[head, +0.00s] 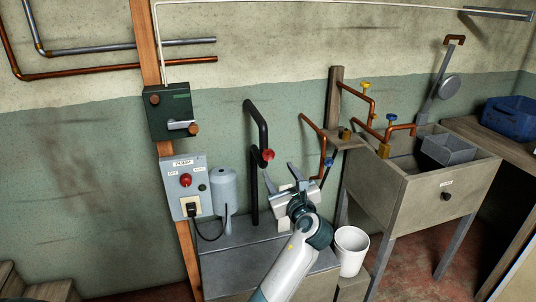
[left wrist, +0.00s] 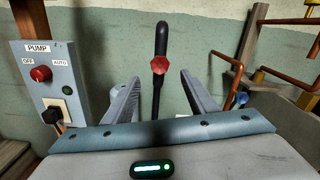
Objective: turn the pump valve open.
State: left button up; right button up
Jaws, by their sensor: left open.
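The pump valve shows as a red handle (head: 267,155) on a black pipe (head: 252,127) that bends over and runs down in front of the wall. In the left wrist view the red handle (left wrist: 160,65) is near the middle, at the upper part of the black pipe (left wrist: 161,40). My left gripper (head: 279,169) is open and empty, below and slightly right of the handle in the head view. In the left wrist view its fingers (left wrist: 160,78) spread to either side of the pipe, with the handle between and beyond the tips. No contact shows. My right gripper is out of view.
A pump switch box (head: 186,187) and grey cylinder (head: 224,190) stand left of the pipe. A white bucket (head: 351,246), copper pipes with blue (head: 328,162) and yellow handles, and a sink (head: 430,194) are to the right.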

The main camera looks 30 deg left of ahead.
aim_at(269, 155)
pick_arm(q)
jog(key=p+x, duration=0.1)
jog(key=x, duration=0.9)
jog(key=shift+a, duration=0.1)
jog(key=shift+x, duration=0.9)
jog(key=shift+w, duration=0.1)
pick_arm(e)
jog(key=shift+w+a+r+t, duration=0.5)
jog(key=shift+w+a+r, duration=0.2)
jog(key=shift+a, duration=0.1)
pick_arm(q)
jog(key=shift+c, duration=0.3)
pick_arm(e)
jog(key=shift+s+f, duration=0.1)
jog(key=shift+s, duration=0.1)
pick_arm(q)
jog(key=c, duration=1)
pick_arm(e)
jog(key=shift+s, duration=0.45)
